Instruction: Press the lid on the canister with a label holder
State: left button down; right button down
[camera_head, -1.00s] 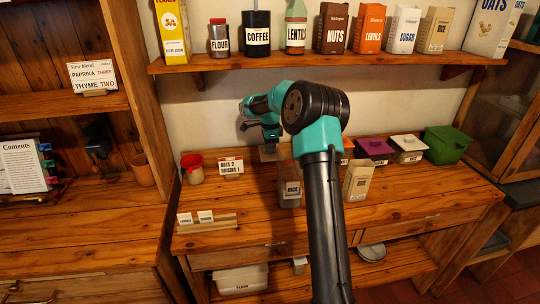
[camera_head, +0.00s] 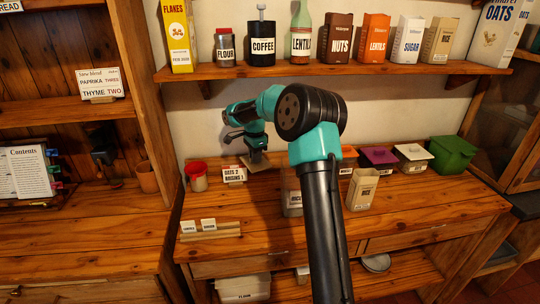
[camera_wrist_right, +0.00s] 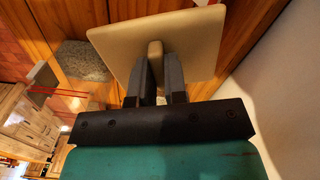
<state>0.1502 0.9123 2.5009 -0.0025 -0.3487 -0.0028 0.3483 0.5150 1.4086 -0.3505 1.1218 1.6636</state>
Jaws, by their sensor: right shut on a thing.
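My right gripper (camera_head: 256,153) is shut on the knob of a tan square lid (camera_head: 262,164). In the right wrist view the lid (camera_wrist_right: 185,38) spreads beyond the fingers (camera_wrist_right: 157,75), with its knob between them. The lid is held at the back of the counter, by the wall. A clear canister with a label (camera_head: 292,198) stands on the counter, nearer than the lid and partly hidden behind my right arm. A square of grey speckled stuff (camera_wrist_right: 88,58) shows in the right wrist view; I cannot tell whether it is the canister's filling. My left gripper is out of view.
A tan carton (camera_head: 362,188) stands right of my arm. A loaded shelf (camera_head: 350,68) hangs above.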

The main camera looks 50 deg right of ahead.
jog(key=s+a+r+n, duration=0.1)
jog(key=a+r+n, duration=0.3)
jog(key=a+n, duration=0.75)
jog(key=s+a+r+n, duration=0.1)
jog(key=a+r+n, duration=0.35)
jog(key=a, duration=1.35)
jog(key=s+d+r+m, duration=0.2)
jog(key=s+d+m, duration=0.3)
jog(key=d, duration=0.5)
jog(key=s+d+r+m, duration=0.2)
jog(key=s+d+m, duration=0.3)
jog(key=d+m, duration=0.3)
jog(key=s+d+r+m, duration=0.3)
jog(key=s+d+m, duration=0.3)
jog(key=d, duration=0.6)
jog(key=shift+d+m, duration=0.3)
jog(key=shift+m, duration=0.5)
jog(key=shift+f, duration=0.25)
notch_tip(320, 180, down, 6)
jog(key=shift+w+f, duration=0.1)
jog(key=shift+f, duration=0.35)
